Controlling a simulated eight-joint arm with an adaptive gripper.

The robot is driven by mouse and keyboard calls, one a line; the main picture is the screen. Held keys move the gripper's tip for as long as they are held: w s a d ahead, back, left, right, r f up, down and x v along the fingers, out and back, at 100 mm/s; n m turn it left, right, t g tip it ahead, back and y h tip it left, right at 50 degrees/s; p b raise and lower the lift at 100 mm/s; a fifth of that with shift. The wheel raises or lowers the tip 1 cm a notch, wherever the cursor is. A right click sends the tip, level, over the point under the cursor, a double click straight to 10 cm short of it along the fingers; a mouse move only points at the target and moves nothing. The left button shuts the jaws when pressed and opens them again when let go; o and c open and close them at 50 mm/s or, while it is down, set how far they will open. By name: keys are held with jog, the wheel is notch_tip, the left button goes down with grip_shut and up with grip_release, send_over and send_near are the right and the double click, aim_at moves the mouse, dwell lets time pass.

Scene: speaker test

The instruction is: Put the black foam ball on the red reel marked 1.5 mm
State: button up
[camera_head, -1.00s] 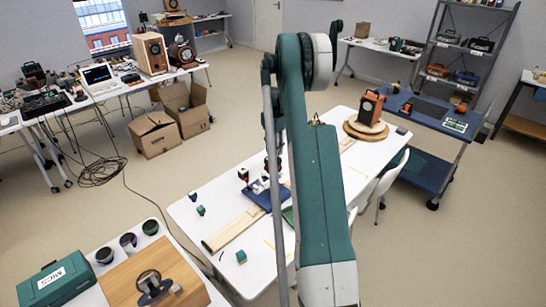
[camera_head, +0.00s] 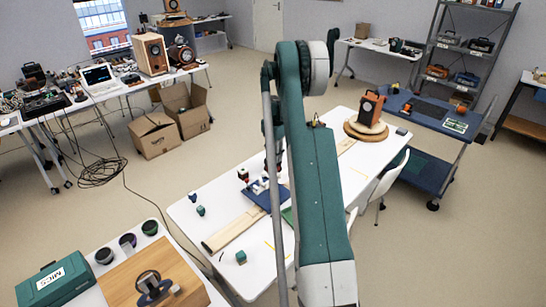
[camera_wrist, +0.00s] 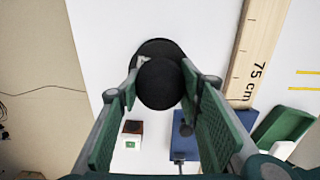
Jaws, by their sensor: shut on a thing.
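In the wrist view, my gripper (camera_wrist: 159,85) has one green-padded finger on each side of the black foam ball (camera_wrist: 160,84) and is shut on it. A larger dark round thing (camera_wrist: 153,46) shows behind the ball, with a small pale patch at its left. I cannot tell what it is or whether the ball touches it. In the head view my arm hides the gripper and the ball. A small dark thing with red on it (camera_head: 243,174) stands on the white table. I cannot make out a 1.5 mm mark or clearly identify the red reel.
A wooden ruler marked 75 cm (camera_wrist: 254,50) lies at the right in the wrist view. A small cube with a brown top (camera_wrist: 131,134), a blue board (camera_wrist: 184,145) and a green tray (camera_wrist: 282,130) are nearby.

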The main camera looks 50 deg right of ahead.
aim_at(273, 152)
jog(key=shift+f, duration=0.2)
jog(key=o, duration=0.7)
jog(key=shift+r, duration=0.2)
notch_tip(273, 152, up, 12)
jog(key=shift+p, duration=0.6)
jog(key=shift+a+r, duration=0.1)
dwell(0.4)
